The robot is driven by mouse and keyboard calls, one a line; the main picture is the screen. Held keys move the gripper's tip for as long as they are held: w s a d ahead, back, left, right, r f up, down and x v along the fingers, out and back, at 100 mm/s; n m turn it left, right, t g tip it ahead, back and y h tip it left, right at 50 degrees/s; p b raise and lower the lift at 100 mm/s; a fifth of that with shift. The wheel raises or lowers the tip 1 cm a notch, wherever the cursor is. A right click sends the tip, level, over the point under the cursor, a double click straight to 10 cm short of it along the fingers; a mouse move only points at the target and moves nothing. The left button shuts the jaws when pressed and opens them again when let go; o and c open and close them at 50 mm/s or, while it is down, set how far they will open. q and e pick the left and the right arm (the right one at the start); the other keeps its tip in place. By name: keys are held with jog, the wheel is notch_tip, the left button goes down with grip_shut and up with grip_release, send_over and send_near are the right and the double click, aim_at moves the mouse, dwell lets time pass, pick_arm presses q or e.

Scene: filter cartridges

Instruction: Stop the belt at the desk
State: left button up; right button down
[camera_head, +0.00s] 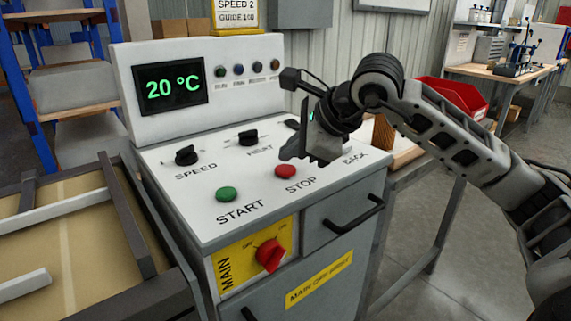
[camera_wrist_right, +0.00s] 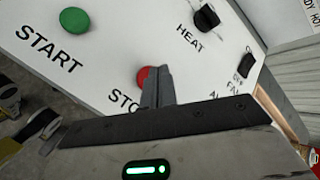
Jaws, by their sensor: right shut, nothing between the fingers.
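The control desk (camera_head: 262,208) has a sloped white top with a red STOP button (camera_head: 285,171) and a green START button (camera_head: 226,194). The right gripper (camera_head: 292,156) is shut and empty, its tips close above and just behind the STOP button. In the right wrist view the shut fingers (camera_wrist_right: 157,88) overlap the right part of the red STOP button (camera_wrist_right: 142,76); whether they touch it I cannot tell. The green START button (camera_wrist_right: 75,22) lies clear to the left there. The belt (camera_head: 55,235) is at the left of the desk. The left gripper is not in view.
SPEED (camera_head: 186,155) and HEAT (camera_head: 248,138) knobs stand on the desk top. The display (camera_head: 168,86) reads 20 °C. A red MAIN switch (camera_head: 270,255) and a drawer handle (camera_head: 355,217) are on the front. A red bin (camera_head: 455,98) stands behind my right arm.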

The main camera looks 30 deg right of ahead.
aim_at(291, 171)
notch_tip(291, 171, up, 5)
jog(key=p, duration=0.4)
dwell(0.3)
dwell(0.7)
